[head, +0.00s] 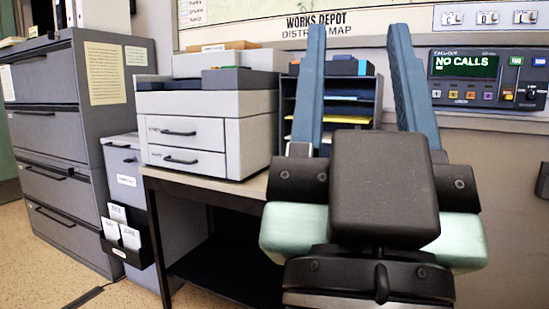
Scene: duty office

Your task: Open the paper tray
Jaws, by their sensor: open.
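The printer (207,113) stands on a dark-framed table at the middle left. It has two pale front drawers, an upper paper tray (185,133) and a lower paper tray (187,160), each with a dark handle. Both look shut, and I cannot tell which one the task names. My gripper (356,48) is in the foreground right of the printer, its two blue fingers spread wide and pointing up and away. Nothing is between the fingers, and it appears apart from the printer. My gripper's body hides part of the table's right side.
A grey filing cabinet (62,145) stands at the left, and a lower grey cabinet (127,180) with a card holder stands beside the table (250,188). A dark paper sorter (345,98) is behind my fingers. A call-out panel (487,78) hangs on the right wall. Floor shows at lower left.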

